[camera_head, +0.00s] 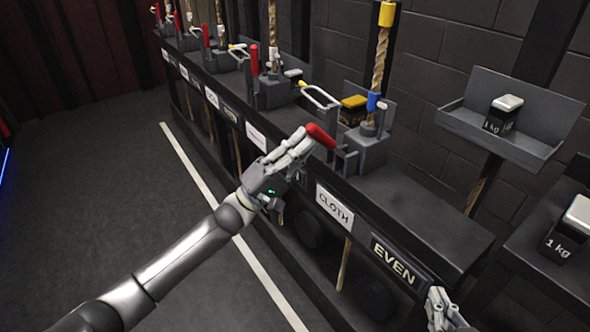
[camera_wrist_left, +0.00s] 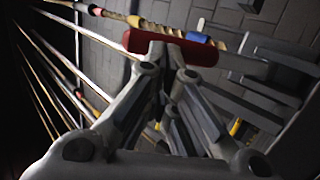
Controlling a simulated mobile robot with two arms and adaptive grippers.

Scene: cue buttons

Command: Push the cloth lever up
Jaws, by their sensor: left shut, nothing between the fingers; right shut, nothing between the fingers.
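The cloth lever has a red handle (camera_head: 321,136) that leans toward me from a grey bracket (camera_head: 366,152), above the white CLOTH label (camera_head: 334,207). My left gripper (camera_head: 304,143) is shut with nothing between its fingers. Its fingertips are right at the red handle, and seem to touch it or nearly so. In the left wrist view the red handle (camera_wrist_left: 182,47) lies across just beyond the shut fingertips (camera_wrist_left: 172,62). My right gripper (camera_head: 444,302) is shut and empty at the bottom right, in front of the rack below the EVEN plate (camera_head: 397,262).
More levers with red handles (camera_head: 255,60) stand along the rack to the far left, with ropes rising behind them. A yellow and black block (camera_head: 353,110) sits behind the cloth lever. Weights marked 1 kg (camera_head: 502,115) rest on shelves at right. The floor at left is clear.

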